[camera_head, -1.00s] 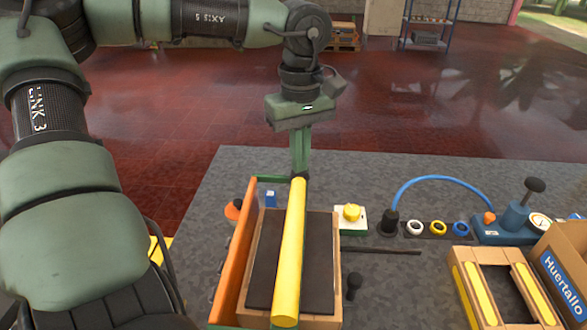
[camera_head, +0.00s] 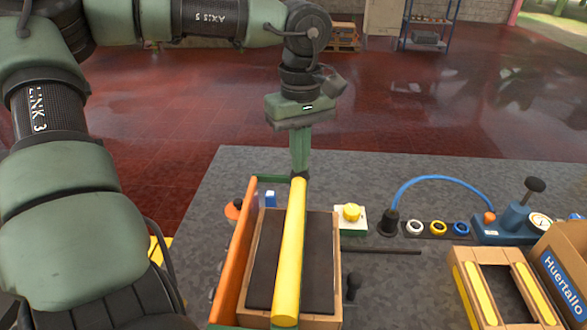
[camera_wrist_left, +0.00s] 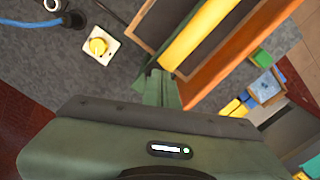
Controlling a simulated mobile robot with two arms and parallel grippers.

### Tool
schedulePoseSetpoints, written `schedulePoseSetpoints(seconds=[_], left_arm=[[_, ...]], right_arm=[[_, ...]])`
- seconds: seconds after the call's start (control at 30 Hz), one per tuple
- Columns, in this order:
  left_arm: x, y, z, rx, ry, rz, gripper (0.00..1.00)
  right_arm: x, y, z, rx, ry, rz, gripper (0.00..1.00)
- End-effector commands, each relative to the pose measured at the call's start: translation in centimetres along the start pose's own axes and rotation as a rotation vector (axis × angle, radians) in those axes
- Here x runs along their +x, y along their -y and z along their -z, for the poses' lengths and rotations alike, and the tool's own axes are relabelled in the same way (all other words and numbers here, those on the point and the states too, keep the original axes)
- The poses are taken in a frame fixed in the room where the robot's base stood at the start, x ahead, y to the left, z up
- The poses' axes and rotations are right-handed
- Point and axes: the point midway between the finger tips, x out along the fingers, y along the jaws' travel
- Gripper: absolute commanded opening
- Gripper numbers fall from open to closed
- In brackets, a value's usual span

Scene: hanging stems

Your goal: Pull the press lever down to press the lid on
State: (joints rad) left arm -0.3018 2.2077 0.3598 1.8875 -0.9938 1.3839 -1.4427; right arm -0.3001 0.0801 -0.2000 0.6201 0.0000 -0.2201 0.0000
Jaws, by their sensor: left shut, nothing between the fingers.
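A long yellow bar (camera_head: 290,250), which looks like the press lever, lies lengthwise above a wooden-framed box (camera_head: 337,270) with a dark top (camera_head: 320,255). My left gripper (camera_head: 300,172) points down at the bar's far end, with its fingers closed together and empty. In the left wrist view, the fingertips (camera_wrist_left: 160,74) are close beside the end of the yellow bar (camera_wrist_left: 200,35). I cannot tell whether they touch it. I cannot make out a separate lid. My right gripper is in neither view.
An orange board (camera_head: 234,250) stands along the box's left side. A yellow button on a white base (camera_head: 351,213) is to the right, near a dark rod (camera_head: 380,251). A blue pump with a gauge (camera_head: 510,222) and a cardboard box (camera_head: 565,265) stand further right. Grey mat lies clear behind.

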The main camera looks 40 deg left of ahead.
Motion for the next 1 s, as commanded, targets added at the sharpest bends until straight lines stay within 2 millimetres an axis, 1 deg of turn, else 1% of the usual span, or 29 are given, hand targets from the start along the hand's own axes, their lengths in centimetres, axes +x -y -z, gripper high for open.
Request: schedulePoseSetpoints(seconds=[0.07, 0.17, 0.9, 1.0], left_arm=[[0.1, 0.1, -0.1, 0.000, 0.004, 0.006, 0.00], [-0.5, 0.1, -0.1, 0.000, 0.004, 0.006, 0.00], [-7.4, 0.0, 0.0, 0.000, 0.000, 0.001, 0.00], [-8.0, 0.0, 0.0, 0.000, 0.001, 0.001, 0.00]], right_arm=[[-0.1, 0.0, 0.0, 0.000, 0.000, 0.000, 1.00], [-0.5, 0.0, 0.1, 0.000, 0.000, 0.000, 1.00], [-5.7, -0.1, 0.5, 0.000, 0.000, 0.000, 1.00], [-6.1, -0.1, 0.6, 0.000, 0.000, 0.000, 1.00]])
